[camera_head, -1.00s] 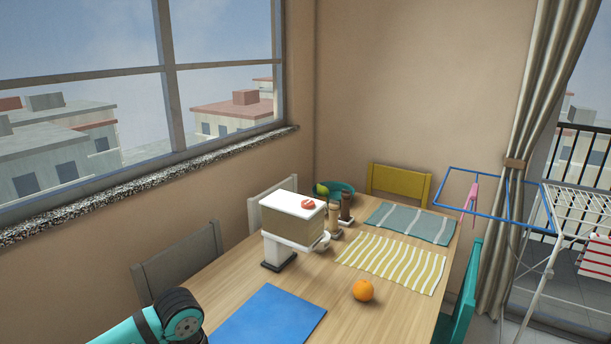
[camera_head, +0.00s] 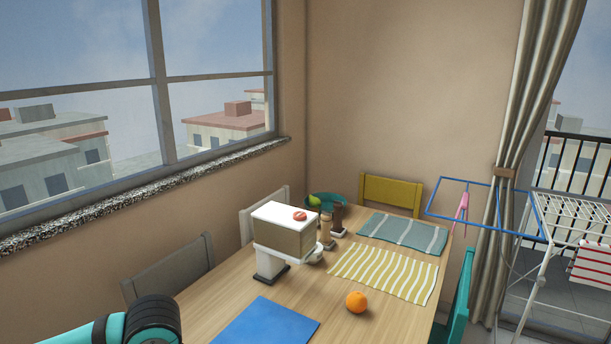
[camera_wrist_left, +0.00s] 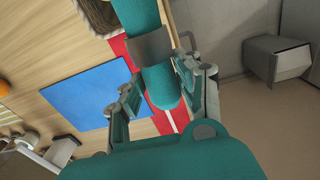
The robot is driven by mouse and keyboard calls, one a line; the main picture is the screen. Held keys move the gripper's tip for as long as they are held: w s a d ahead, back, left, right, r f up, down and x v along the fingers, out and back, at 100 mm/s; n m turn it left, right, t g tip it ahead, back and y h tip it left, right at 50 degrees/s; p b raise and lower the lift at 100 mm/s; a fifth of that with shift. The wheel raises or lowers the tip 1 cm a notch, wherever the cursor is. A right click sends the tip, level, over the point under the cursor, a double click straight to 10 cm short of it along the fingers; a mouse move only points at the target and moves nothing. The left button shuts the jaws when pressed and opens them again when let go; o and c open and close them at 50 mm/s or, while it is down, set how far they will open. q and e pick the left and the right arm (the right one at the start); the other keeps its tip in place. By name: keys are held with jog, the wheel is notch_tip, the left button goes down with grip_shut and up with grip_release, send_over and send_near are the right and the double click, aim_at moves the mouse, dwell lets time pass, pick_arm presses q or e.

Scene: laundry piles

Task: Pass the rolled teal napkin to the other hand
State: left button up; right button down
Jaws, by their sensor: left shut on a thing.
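The rolled teal napkin (camera_wrist_left: 160,85) shows in the left wrist view, with a grey-brown ring (camera_wrist_left: 151,47) around it. My left gripper (camera_wrist_left: 158,85) is shut on it, one finger on each side. The roll's rounded near end sits between the fingers, and its far end runs out of the top of the picture. In the head view only part of my left arm shows at the bottom left; the napkin and both grippers are out of that picture. My right gripper is in neither view.
A blue mat (camera_head: 264,323), an orange (camera_head: 357,302) and a yellow striped mat (camera_head: 385,272) lie on the wooden table (camera_head: 219,290). A scale-like stand with a box (camera_head: 284,238) stands behind. The wrist view shows a wicker basket (camera_wrist_left: 97,15) and a red cloth (camera_wrist_left: 128,58).

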pick_arm(q)
jog(key=s+m, duration=0.1)
jog(key=m, duration=0.2)
jog(key=s+r+m, duration=0.1)
jog(key=m, duration=0.3)
jog(key=s+r+m, duration=0.1)
jog(key=m, duration=0.3)
jog(key=shift+s, duration=0.35)
